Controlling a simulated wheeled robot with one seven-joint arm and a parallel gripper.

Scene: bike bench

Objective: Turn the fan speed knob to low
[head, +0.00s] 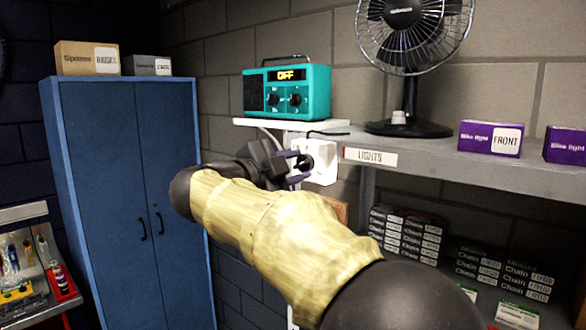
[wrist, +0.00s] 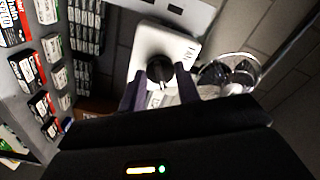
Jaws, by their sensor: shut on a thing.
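The fan speed knob (wrist: 160,72) is a round black knob on a white wall box (wrist: 150,38) with a small printed label. In the head view the black knob (head: 306,162) sits on the front of the white box (head: 324,174), below the shelf's left end. My gripper (head: 296,167) is at the knob, and in the wrist view its two dark purple fingers (wrist: 162,86) stand on either side of it, shut on it. The knob's setting is too small to read. The black desk fan (head: 410,25) stands on the shelf above.
A teal radio (head: 287,92) reading OFF stands on a small white ledge left of the fan. The shelf (head: 470,165) with a LIGHTS label runs right, holding purple bike light boxes (head: 490,138). Chain boxes (head: 405,235) are stacked below. A blue cabinet (head: 125,190) stands left.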

